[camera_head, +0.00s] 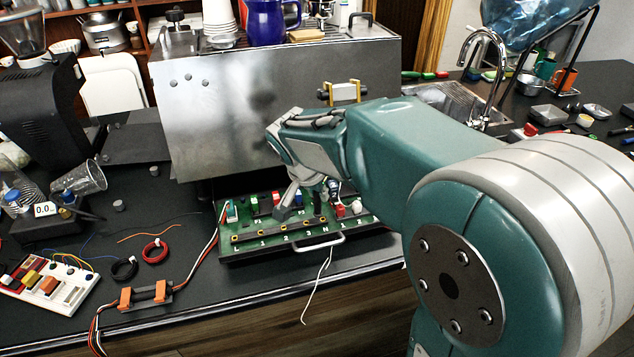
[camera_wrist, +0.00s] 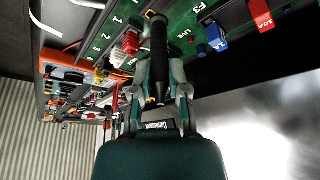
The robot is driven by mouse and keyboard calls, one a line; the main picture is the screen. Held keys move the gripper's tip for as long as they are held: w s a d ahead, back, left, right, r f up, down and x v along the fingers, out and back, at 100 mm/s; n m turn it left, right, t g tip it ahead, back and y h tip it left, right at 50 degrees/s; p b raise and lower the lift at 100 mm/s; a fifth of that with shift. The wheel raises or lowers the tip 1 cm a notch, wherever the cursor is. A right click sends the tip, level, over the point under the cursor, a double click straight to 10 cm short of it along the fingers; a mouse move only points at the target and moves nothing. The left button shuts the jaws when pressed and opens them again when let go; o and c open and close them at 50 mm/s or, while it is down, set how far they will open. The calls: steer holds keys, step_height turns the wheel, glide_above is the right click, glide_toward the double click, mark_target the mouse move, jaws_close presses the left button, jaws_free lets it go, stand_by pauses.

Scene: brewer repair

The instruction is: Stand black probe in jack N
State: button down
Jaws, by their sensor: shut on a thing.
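My gripper (camera_head: 312,188) is over the green board (camera_head: 232,250), which lies in front of the steel brewer. In the wrist view my gripper (camera_wrist: 160,78) is shut on the black probe (camera_wrist: 158,48), a long dark handle between the two fingers. In the head view the probe (camera_head: 317,203) shows only as a small dark upright piece beside the fingers. A row of jacks runs along the board's front edge, and the mark N (camera_head: 325,226) is just below the probe there. Whether the probe's end is in the jack or above it, I cannot tell.
The steel brewer (camera_head: 225,110) stands close behind the board. A metal handle (camera_head: 322,244) and a loose white wire (camera_head: 318,285) are at the board's front. Red (camera_head: 155,251) and black (camera_head: 124,269) rings and a clip block (camera_head: 145,295) lie to the left.

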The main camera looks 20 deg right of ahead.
steer(key=shift+d+f, duration=0.1)
steer(key=shift+d, duration=0.9)
steer(key=shift+a+f, duration=0.1)
steer(key=shift+a, duration=0.9)
steer(key=shift+d, duration=0.55)
steer(key=shift+a, duration=0.25)
steer(key=shift+d+f, duration=0.2)
steer(key=shift+d, duration=0.1)
steer(key=shift+f, duration=0.5)
steer(key=c, duration=0.5)
jaws_free()
steer(key=shift+c, duration=0.2)
